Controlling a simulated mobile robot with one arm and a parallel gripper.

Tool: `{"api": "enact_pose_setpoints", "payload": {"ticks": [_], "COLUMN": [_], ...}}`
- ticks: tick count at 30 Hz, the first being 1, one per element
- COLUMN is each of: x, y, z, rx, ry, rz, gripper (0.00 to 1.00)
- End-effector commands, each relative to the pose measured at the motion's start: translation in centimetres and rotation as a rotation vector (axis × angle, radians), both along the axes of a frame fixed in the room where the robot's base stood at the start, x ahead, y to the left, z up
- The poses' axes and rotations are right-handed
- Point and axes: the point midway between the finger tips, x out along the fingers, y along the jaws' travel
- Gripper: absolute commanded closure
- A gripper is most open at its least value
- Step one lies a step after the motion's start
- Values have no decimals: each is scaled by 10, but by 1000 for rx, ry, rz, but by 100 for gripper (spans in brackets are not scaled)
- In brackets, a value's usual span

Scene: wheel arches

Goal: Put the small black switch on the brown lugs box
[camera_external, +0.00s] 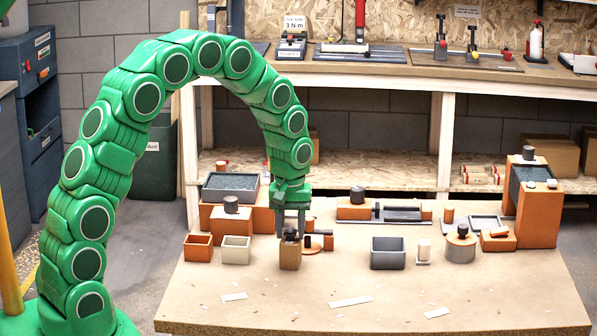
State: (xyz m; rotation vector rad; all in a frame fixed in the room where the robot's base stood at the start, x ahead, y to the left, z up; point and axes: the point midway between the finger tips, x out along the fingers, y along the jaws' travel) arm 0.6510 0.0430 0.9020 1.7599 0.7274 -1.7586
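A small brown box (290,256), which looks like the lugs box, stands upright near the middle of the table. A small black piece, which looks like the switch (291,235), is at its top. My gripper (291,234) points straight down over the box. Its two fingers are apart, one on each side of the black piece. I cannot tell whether they touch it or stand clear of it. I also cannot tell whether the piece rests fully on the box. Any label on the box is too small to read.
An orange open box (198,247) and a cream box (236,250) stand to the left. A grey bin (387,254), a white-topped piece (424,251) and a grey cylinder (460,248) stand to the right. An orange round part (328,242) is close beside the gripper. The table front is mostly clear.

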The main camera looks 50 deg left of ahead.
Motion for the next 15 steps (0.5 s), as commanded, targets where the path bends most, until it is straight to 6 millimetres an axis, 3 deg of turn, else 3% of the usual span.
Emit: {"api": "enact_pose_setpoints", "payload": {"ticks": [3, 15], "x": [0, 0], "y": [0, 0], "z": [0, 10], "rx": [0, 1], "ry": [0, -1], "rz": [0, 0], "gripper": [44, 44]}}
